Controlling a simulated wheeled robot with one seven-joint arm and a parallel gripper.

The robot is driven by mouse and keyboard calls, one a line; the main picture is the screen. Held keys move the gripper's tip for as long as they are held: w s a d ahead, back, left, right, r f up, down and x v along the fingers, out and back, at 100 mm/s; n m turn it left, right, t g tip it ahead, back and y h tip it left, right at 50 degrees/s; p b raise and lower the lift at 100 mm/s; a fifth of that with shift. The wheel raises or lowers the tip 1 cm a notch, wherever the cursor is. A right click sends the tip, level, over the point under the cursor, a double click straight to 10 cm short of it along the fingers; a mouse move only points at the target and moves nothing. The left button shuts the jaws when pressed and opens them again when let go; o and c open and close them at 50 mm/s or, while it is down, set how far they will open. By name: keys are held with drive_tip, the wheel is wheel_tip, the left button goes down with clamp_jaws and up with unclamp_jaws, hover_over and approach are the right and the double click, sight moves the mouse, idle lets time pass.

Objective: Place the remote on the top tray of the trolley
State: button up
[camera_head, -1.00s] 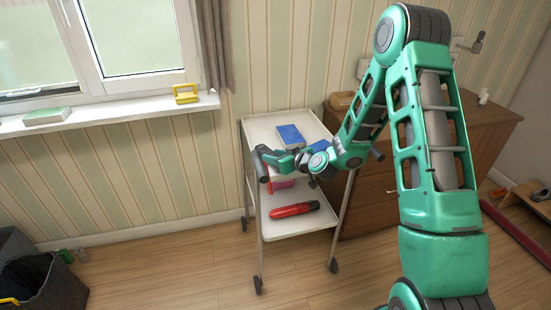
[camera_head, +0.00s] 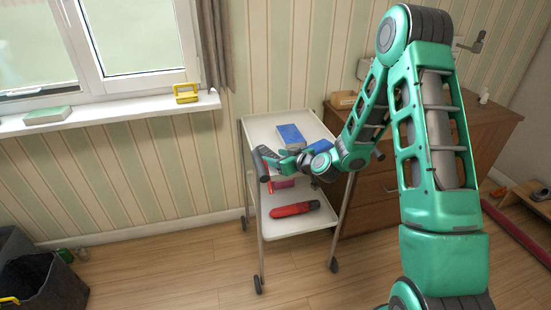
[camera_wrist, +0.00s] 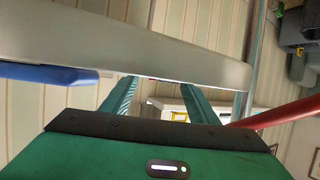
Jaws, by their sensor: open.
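The trolley (camera_head: 262,225) has a white top tray (camera_head: 258,128) and a lower tray (camera_head: 275,227). My gripper (camera_wrist: 160,88) is open, with nothing visible between its fingers. In the head view it is at the front left part of the top tray, pointing left. A dark grey elongated shape (camera_head: 262,163) is at its tip, at the tray's left front edge; I cannot tell whether this is the remote or part of the gripper. No other thing is clearly the remote. In the wrist view a pale tray-like edge (camera_wrist: 120,45) crosses close above the fingers.
A blue book (camera_head: 290,134) and another blue item (camera_head: 320,146) lie on the top tray. A red tool (camera_head: 295,209) and a pink box (camera_head: 283,184) are on the lower tray. A wooden dresser (camera_head: 375,200) stands right of the trolley.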

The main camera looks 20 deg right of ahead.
drive_tip(key=v, duration=1)
drive_tip(key=shift+s+d, duration=0.1)
drive_tip(key=s+d+r+m+g+h, duration=0.1)
drive_tip(key=s+d+r+m+g, duration=0.2)
drive_tip(key=s, duration=1)
drive_tip(key=s+d+r+m+g+h, duration=0.2)
drive_tip(key=s+d+r+m+g, duration=0.2)
drive_tip(key=s, duration=0.9)
drive_tip(key=s+d+r+m+g+h, duration=0.2)
drive_tip(key=s+d+r+m+g, duration=0.2)
drive_tip(key=s+d, duration=0.4)
drive_tip(key=s+g, duration=0.1)
drive_tip(key=s, duration=0.5)
drive_tip(key=shift+r, duration=0.3)
